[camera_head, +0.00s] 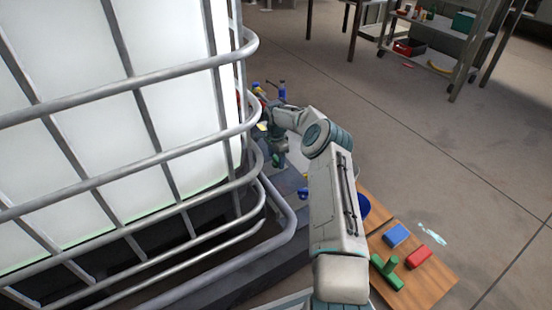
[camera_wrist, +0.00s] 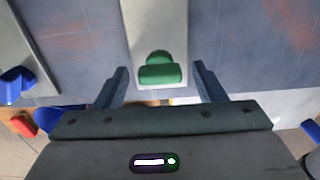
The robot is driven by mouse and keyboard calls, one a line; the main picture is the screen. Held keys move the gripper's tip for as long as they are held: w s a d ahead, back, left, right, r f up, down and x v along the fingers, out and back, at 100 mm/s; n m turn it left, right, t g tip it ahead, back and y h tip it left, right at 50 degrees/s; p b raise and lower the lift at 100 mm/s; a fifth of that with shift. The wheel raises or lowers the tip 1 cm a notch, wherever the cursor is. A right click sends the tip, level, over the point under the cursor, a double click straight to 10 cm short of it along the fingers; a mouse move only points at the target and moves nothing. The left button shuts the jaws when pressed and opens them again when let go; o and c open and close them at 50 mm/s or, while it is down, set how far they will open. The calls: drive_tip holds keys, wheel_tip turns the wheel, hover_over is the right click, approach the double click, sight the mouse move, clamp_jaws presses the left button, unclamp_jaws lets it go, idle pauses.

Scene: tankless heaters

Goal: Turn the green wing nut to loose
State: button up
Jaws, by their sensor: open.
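The green wing nut (camera_wrist: 160,70) is mounted on a pale vertical strip in the wrist view. My gripper (camera_wrist: 160,74) is open, with one dark finger to the left of the nut and one to the right. Gaps show between both fingers and the nut, so neither appears to touch it. In the head view my gripper (camera_head: 274,147) is small and partly hidden by my arm, beside the caged tank. A small green part (camera_head: 275,160) shows just below it, probably the wing nut.
A blue knob (camera_wrist: 14,82) sits on another strip at the left. The white tank in its metal cage (camera_head: 130,130) stands close to my arm's left. A wooden board (camera_head: 440,276) with coloured blocks lies at the lower right. Open floor is beyond.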

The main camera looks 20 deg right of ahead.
drive_tip(key=c, duration=1)
drive_tip(key=shift+n, duration=0.3)
